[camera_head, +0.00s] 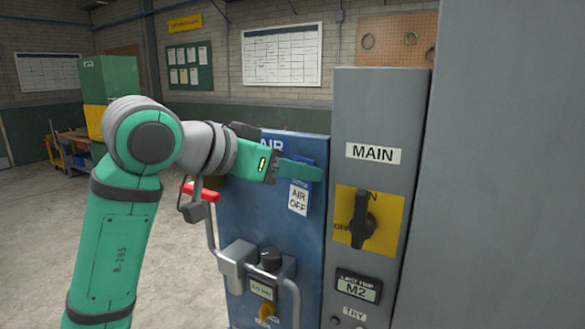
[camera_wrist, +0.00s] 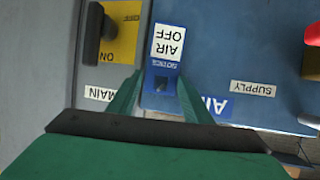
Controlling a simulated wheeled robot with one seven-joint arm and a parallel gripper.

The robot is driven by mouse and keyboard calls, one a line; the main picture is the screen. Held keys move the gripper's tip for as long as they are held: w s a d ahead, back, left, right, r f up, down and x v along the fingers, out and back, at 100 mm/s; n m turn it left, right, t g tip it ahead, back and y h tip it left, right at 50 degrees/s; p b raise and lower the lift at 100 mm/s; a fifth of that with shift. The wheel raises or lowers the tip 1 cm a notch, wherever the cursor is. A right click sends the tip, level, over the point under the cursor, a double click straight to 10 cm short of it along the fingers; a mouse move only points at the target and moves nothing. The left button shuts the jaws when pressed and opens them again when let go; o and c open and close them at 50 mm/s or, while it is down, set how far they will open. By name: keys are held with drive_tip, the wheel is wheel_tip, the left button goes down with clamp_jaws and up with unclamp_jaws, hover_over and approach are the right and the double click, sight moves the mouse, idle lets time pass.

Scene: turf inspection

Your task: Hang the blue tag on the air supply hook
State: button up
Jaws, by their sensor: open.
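The blue tag (camera_wrist: 147,83), with a white AIR OFF panel, is against the blue air panel near its right edge. In the head view the tag (camera_head: 299,199) hangs upright just below my fingers. My gripper (camera_head: 318,172) is open at the tag's upper part. In the wrist view the gripper's fingers (camera_wrist: 160,77) stand on either side of the tag, with a gap. A dark spot shows on the tag's top end between the fingers. I cannot tell whether it is the hook or a hole; the hook is not clearly seen.
The blue air panel (camera_head: 232,220) carries a red handle (camera_head: 205,193), pipes and a gauge (camera_head: 261,290). To its right stands the grey MAIN cabinet (camera_head: 375,110) with a black rotary switch (camera_head: 362,219). A SUPPLY label (camera_wrist: 253,88) shows in the wrist view. Open floor lies left.

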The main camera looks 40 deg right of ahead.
drive_tip(key=shift+w+d+f, duration=0.1)
drive_tip(key=shift+w+f, duration=0.05)
drive_tip(key=shift+w, duration=0.05)
drive_tip(key=v, duration=1.1)
drive_tip(key=shift+s, duration=0.25)
